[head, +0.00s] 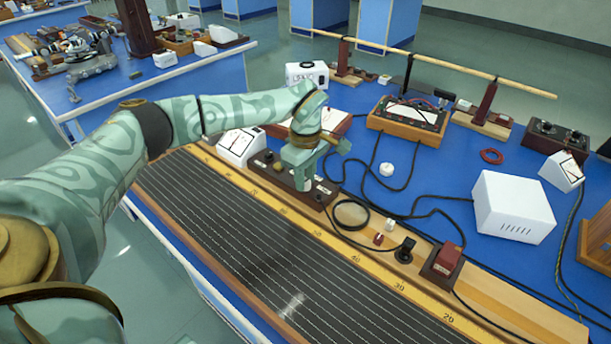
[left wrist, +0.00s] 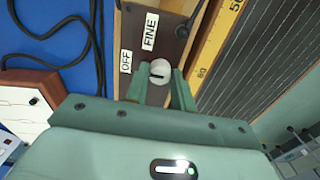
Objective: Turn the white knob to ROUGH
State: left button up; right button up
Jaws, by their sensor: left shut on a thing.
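The white knob (left wrist: 160,70) sits on a dark brown panel (left wrist: 170,32) in the left wrist view. A dark mark shows on its face; I cannot tell for sure which label it points to. The white labels OFF (left wrist: 126,61) and FINE (left wrist: 150,31) are beside it. No ROUGH label is readable. My left gripper (left wrist: 160,76) has its two green fingers on either side of the knob, shut on it. In the head view my left gripper (head: 302,182) points down onto the panel (head: 321,194) and hides the knob. My right gripper is not in view.
A long ruled board (head: 240,225) with a yellow scale lies in front of the panel. A white meter (head: 240,146) stands left of the gripper. A white box (head: 514,207) stands farther right.

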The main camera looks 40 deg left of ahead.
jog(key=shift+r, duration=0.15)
pick_arm(q)
jog(key=n+p, duration=0.2)
jog(key=shift+r+p, duration=0.3)
jog(key=n+p, duration=0.2)
jog(key=shift+n, duration=0.3)
jog(key=n+p, duration=0.3)
jog(key=n, duration=0.1)
jog(key=shift+p, duration=0.3)
jog(key=shift+w+f+n+p, duration=0.15)
jog(key=shift+n+p, duration=0.65)
jog(key=shift+n, duration=0.8)
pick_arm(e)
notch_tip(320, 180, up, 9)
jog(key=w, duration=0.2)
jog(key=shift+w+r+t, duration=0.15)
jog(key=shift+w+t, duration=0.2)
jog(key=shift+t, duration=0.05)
pick_arm(q)
jog(key=o, duration=1)
jog(key=shift+f, duration=0.1)
